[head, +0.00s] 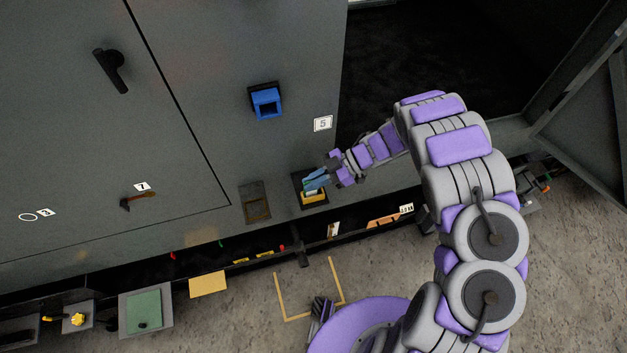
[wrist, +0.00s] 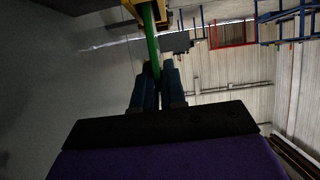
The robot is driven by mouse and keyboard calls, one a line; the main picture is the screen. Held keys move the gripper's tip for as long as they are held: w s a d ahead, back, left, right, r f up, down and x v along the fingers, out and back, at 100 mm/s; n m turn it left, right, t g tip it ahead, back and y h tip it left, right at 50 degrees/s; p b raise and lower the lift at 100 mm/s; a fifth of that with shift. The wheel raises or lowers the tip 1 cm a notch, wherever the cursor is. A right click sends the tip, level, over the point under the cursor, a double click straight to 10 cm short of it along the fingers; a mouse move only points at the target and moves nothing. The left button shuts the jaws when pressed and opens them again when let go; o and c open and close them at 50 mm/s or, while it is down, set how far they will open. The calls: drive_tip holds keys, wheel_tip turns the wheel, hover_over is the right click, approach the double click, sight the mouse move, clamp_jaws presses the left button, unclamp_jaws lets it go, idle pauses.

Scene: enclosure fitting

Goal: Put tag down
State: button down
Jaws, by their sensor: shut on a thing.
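My gripper (head: 314,183) is at the lower part of the grey cabinet front, right beside a dark holder with a yellow part (head: 313,198). In the wrist view, the blue fingers (wrist: 158,82) are shut on a thin green strip (wrist: 152,42), which looks like the tag. The strip's far end meets a yellow piece (wrist: 158,13) at the top of the wrist view. I cannot tell whether they touch. In the head view the fingers mostly hide the tag.
A blue socket (head: 265,102) sits on the cabinet above my gripper, and a brown-framed panel (head: 255,202) is to its left. A low ledge with a green plate (head: 145,312) and a yellow plate (head: 208,284) runs along the cabinet's foot. Yellow lines (head: 280,298) mark the floor.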

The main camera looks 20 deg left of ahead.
drive_tip(key=c, duration=1.5)
unclamp_jaws()
drive_tip(key=shift+a+f, duration=0.15)
drive_tip(key=o, duration=0.3)
drive_tip(key=shift+d, duration=0.2)
drive_tip(key=p+v, duration=0.2)
drive_tip(key=v, duration=1)
drive_tip(key=shift+w+a, duration=0.1)
drive_tip(key=shift+w, duration=0.05)
